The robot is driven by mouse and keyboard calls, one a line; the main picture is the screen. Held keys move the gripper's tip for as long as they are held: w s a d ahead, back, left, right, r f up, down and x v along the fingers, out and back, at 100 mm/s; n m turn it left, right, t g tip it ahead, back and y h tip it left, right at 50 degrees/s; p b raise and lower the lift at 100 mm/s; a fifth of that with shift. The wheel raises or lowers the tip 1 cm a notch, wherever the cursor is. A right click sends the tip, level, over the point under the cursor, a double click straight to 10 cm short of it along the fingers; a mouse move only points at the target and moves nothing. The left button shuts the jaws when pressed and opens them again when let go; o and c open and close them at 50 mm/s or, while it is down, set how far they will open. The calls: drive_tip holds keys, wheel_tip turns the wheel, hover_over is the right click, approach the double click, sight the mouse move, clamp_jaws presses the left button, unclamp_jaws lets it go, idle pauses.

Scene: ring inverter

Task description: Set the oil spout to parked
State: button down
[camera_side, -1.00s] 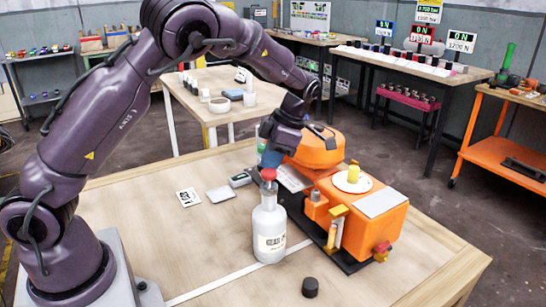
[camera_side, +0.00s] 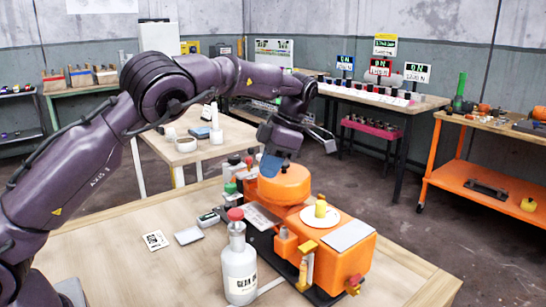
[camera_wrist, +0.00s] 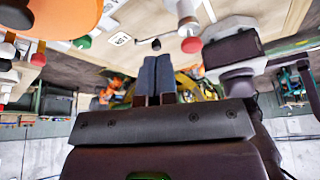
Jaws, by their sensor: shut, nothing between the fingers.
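The orange machine (camera_side: 350,262) stands on a dark base on the wooden table, with a round orange drum (camera_side: 285,186) at its back. I cannot tell for sure which part is the oil spout. My gripper (camera_side: 270,166), with blue fingers, is at the drum's upper left; contact cannot be told. The wrist view shows the fingers (camera_wrist: 155,78) together and empty.
A white bottle (camera_side: 239,270) with a red cap stands close left of the machine. A green-capped container (camera_side: 230,196) is behind it. A white card (camera_side: 155,240) and a grey pad (camera_side: 188,235) lie on the left. The front left tabletop is clear.

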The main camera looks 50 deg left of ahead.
drive_tip(key=shift+v, duration=1.2)
drive_tip(key=shift+m, duration=0.3)
